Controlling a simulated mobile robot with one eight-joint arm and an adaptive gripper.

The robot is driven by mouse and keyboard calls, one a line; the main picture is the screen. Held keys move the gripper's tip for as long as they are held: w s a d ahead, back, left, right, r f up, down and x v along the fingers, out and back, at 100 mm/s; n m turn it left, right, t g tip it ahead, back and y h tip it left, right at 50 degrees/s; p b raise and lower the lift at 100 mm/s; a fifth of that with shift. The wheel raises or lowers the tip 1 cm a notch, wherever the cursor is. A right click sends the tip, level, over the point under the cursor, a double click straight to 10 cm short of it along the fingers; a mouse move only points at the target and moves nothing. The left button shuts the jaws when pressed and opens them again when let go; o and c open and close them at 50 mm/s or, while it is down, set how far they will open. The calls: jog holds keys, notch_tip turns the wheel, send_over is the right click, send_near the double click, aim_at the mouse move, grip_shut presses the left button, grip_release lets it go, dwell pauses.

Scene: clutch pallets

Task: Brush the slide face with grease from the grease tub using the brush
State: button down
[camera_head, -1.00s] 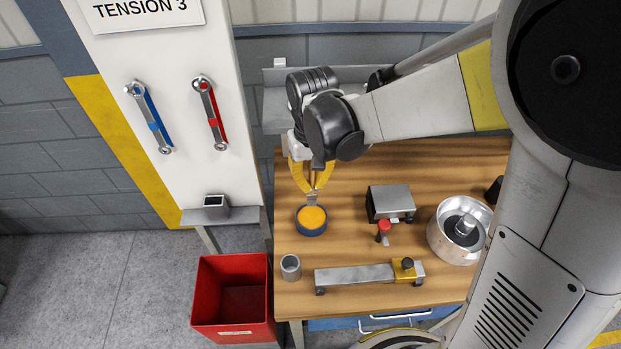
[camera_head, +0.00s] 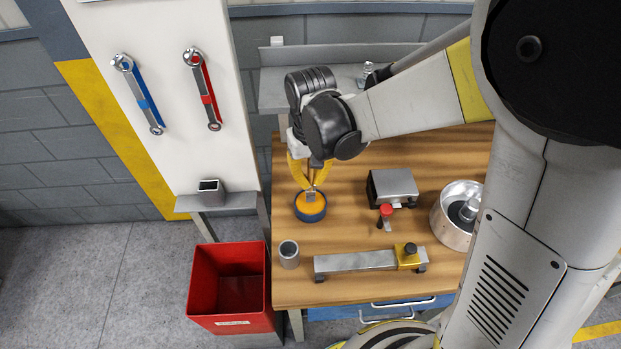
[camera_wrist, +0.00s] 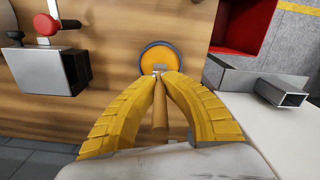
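My gripper (camera_head: 312,187) has yellow fingers closed around the brush and points down over the grease tub. The brush (camera_head: 311,197) shows its metal end at the orange grease; its tan handle shows between the fingers in the wrist view (camera_wrist: 160,106). The grease tub (camera_head: 310,214) is a round blue dish of orange grease on the wooden bench, and shows ahead of the fingertips in the wrist view (camera_wrist: 143,60). A long grey metal bar with a yellow clamp (camera_head: 355,262), possibly the slide face, lies near the bench's front edge. Bristles are hidden.
A grey block (camera_head: 392,186) with a red-knobbed lever (camera_head: 386,211) stands right of the tub. A round metal housing (camera_head: 450,222) is farther right. A grey cup (camera_head: 289,254) stands at the bench's left front. A red bin (camera_head: 231,281) is beside the bench.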

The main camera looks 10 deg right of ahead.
aim_at(310, 190)
jog(key=shift+f+b, duration=0.55)
dwell(1.6)
jog(key=shift+r, duration=0.1)
jog(key=shift+r+p, duration=2.6)
jog(key=shift+r, duration=0.9)
jog(key=shift+f, duration=0.1)
